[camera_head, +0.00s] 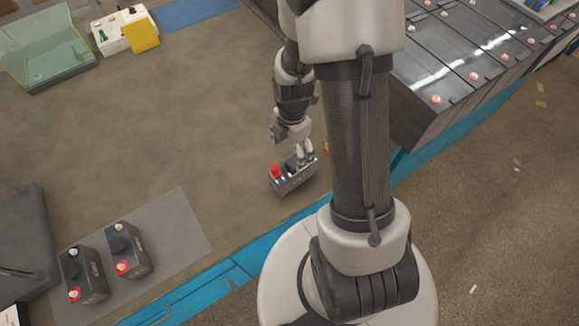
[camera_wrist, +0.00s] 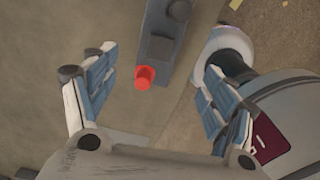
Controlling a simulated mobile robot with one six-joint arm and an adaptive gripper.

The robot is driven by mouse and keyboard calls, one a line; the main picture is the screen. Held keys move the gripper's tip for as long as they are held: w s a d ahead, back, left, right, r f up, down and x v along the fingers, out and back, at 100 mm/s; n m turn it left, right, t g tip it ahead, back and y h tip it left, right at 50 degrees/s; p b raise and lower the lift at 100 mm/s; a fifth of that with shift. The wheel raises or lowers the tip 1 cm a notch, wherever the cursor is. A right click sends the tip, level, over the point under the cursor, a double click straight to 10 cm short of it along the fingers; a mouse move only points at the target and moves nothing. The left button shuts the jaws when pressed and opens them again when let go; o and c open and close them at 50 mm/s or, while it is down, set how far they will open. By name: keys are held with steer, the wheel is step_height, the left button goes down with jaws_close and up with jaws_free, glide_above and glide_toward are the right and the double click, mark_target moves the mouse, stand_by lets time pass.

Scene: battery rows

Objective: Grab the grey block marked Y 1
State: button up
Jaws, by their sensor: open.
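A grey block (camera_head: 293,178) with a red cap and a small light cap stands on the brown surface near its blue edge. No Y 1 marking is readable on it. My gripper (camera_head: 306,156) is right at the block's top in the head view. In the wrist view, my gripper (camera_wrist: 156,68) is open, its two fingers apart. The grey block (camera_wrist: 165,45) shows between and beyond the fingertips, red cap nearest. Whether a finger touches it, I cannot tell. My arm hides part of the area to the right.
Two similar dark blocks (camera_head: 83,276) (camera_head: 129,251) stand on a grey mat (camera_head: 187,222) at lower left. A row of dark units (camera_head: 455,60) is at upper right. A white box with a yellow panel (camera_head: 142,36) and a glass-sided tray (camera_head: 50,60) are at upper left. The middle surface is clear.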

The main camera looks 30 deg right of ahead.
mark_target(292, 163)
step_height(292, 163, down, 9)
steer(key=b, duration=0.2)
steer(key=shift+r+b, duration=0.1)
steer(key=shift+b, duration=0.25)
steer(key=f, duration=0.1)
steer(key=f+b, duration=0.1)
steer(key=f, duration=0.1)
steer(key=f+b, duration=0.1)
steer(key=f, duration=0.1)
steer(key=shift+w+d+f, duration=0.1)
steer(key=shift+w+d, duration=0.05)
steer(key=shift+d, duration=0.2)
steer(key=shift+c, duration=0.4)
jaws_close()
